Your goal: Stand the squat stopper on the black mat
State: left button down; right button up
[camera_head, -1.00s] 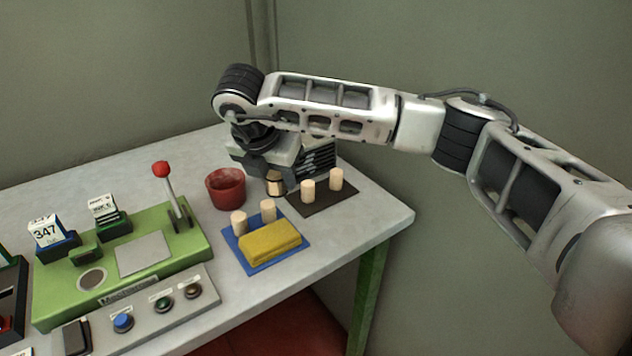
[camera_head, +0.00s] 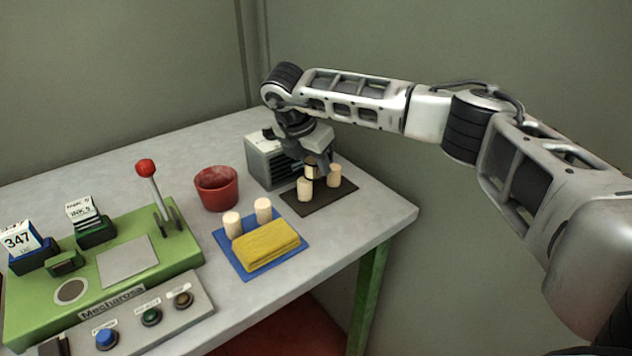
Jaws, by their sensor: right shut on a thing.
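My right gripper (camera_head: 318,168) is shut on a pale stopper with a darker tan top (camera_head: 311,171), which I take to be the squat stopper. It is upright over the back part of the black mat (camera_head: 318,204). The fingers hide part of it, and I cannot tell whether its base touches the mat. Two pale stoppers stand upright on the mat: one at the left (camera_head: 304,190), just in front of the held one, and one at the right (camera_head: 333,176). My left gripper is not in view.
A blue mat (camera_head: 257,269) holds a yellow sponge (camera_head: 265,245) and two stoppers (camera_head: 232,225) (camera_head: 263,210). A red cup (camera_head: 216,188) stands behind it. A grey vented box (camera_head: 268,163) is left of my gripper. A green lever machine (camera_head: 110,262) fills the left.

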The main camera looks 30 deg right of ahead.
aim_at(319, 175)
jog(key=shift+d+f+b, duration=0.8)
jog(key=shift+d+f, duration=0.1)
jog(key=shift+f, duration=0.3)
jog(key=shift+c, duration=0.4)
notch_tip(319, 175, down, 3)
jog(key=shift+r+b, duration=0.1)
jog(key=shift+b, duration=0.55)
grip_shut()
jog(key=shift+a, duration=0.2)
jog(key=o, duration=0.7)
grip_release()
jog(key=o, duration=0.4)
jog(key=shift+w, duration=0.1)
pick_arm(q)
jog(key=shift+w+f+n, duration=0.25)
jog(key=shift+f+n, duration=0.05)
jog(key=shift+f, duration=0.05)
pick_arm(e)
jog(key=shift+w, duration=0.1)
jog(key=shift+d, duration=0.1)
jog(key=shift+r, duration=0.45)
pick_arm(q)
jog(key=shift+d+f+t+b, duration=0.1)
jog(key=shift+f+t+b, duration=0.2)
jog(key=shift+b, duration=0.2)
pick_arm(e)
jog(key=v, duration=1.1)
jog(key=shift+r, duration=0.2)
